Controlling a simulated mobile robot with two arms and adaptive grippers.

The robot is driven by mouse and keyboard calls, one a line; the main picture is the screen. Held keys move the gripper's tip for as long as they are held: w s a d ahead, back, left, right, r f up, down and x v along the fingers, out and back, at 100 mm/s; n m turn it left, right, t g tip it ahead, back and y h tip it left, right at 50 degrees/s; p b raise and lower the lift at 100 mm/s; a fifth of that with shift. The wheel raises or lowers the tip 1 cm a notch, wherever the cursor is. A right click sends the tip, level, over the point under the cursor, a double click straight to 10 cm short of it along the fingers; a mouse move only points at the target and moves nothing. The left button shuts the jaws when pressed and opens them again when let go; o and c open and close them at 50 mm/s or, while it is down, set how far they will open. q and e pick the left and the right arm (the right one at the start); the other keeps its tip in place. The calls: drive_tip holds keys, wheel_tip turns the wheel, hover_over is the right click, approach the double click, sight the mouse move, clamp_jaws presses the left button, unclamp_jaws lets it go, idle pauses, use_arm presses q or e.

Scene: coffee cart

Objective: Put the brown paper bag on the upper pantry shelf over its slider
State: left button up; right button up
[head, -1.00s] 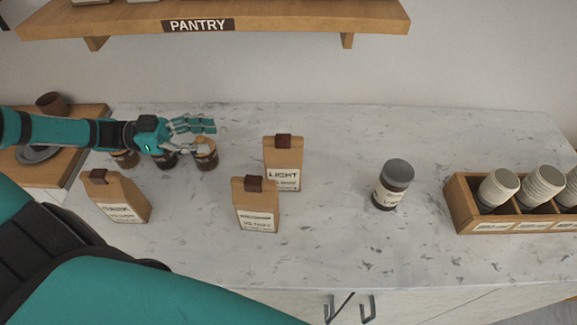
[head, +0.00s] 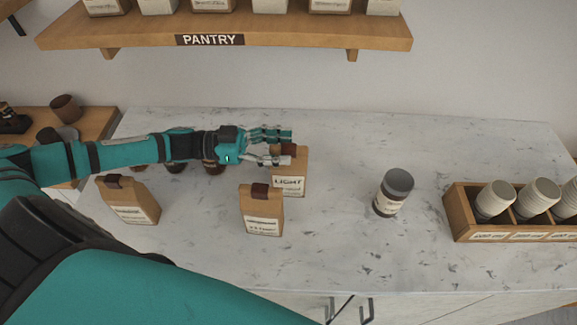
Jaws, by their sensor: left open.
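Three brown paper bags with dark clips stand on the marble counter: one labelled LIGHT (head: 291,184), one in front of it (head: 262,215), and one at the left (head: 135,204). My left gripper (head: 288,147) is open, with its fingers at the top of the LIGHT bag and partly covering its clip. I cannot tell whether they touch it. The wooden pantry shelf (head: 320,34) is on the wall above, with a PANTRY sign on its front edge. No slider can be made out. My right gripper is not in view.
Several pale labelled containers (head: 212,5) stand on the shelf, cut off by the top edge. A grey-lidded jar (head: 393,192) stands right of the bags. A wooden box (head: 461,213) of cups is at the right. Small brown jars are partly hidden behind my left arm.

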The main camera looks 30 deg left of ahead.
use_arm(q)
drive_tip(key=shift+x, duration=1.05)
clamp_jaws()
